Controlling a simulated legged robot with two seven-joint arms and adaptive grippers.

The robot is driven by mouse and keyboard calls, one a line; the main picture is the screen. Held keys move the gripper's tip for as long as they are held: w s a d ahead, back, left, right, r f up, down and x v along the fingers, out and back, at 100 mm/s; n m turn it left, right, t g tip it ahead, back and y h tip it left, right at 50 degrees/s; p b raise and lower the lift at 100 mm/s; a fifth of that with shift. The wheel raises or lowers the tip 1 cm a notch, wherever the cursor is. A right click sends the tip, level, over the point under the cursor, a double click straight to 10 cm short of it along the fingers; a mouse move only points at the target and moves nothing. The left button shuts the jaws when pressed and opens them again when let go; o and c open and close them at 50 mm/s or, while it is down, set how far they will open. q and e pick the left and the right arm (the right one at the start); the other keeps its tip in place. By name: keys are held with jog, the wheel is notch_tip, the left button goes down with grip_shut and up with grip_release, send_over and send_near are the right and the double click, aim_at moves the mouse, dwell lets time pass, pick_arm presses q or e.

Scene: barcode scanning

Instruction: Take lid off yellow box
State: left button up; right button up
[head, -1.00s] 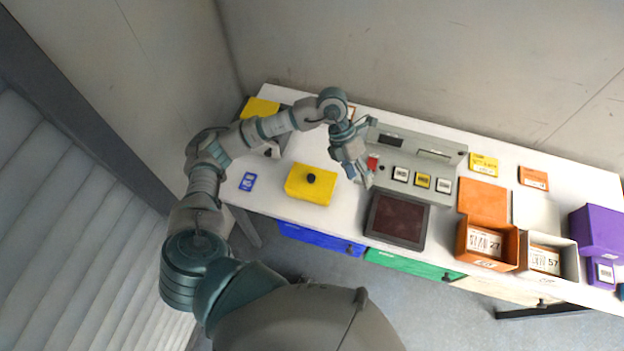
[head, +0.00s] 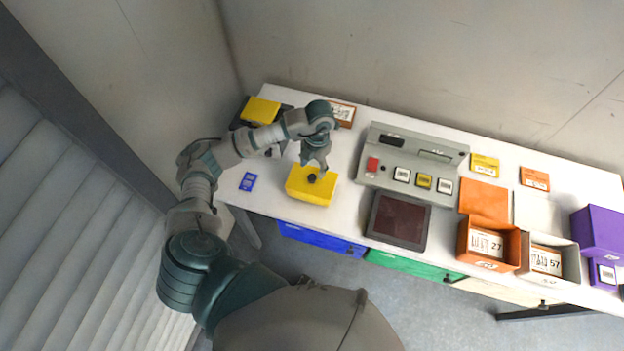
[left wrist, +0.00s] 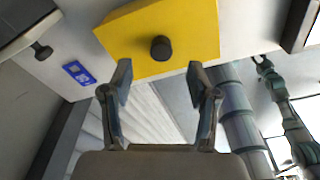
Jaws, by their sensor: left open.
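The yellow box (head: 309,191) with its lid on stands on the white table, left of the grey console. A dark round knob (head: 311,178) sits on top of the lid. My left gripper (head: 316,163) is just behind the knob in the head view, pointing down. In the left wrist view the yellow lid (left wrist: 195,30) and its knob (left wrist: 161,48) lie beyond the fingertips. The left gripper (left wrist: 159,80) is open there, with nothing between its fingers. My right gripper cannot be made out in the head view.
A grey console (head: 410,165) with buttons stands right of the box, with a dark screen panel (head: 398,219) before it. A blue card (head: 248,181) lies left of the box. Another yellow object (head: 260,110) is at the back left. Orange, white and purple bins (head: 598,232) are at the right.

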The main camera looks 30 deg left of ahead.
aim_at(312, 177)
pick_arm(q)
jog(key=f, duration=0.5)
jog(key=shift+s+f+p, duration=0.2)
jog(key=shift+s+p, duration=0.05)
jog(key=shift+p, duration=0.1)
grip_shut()
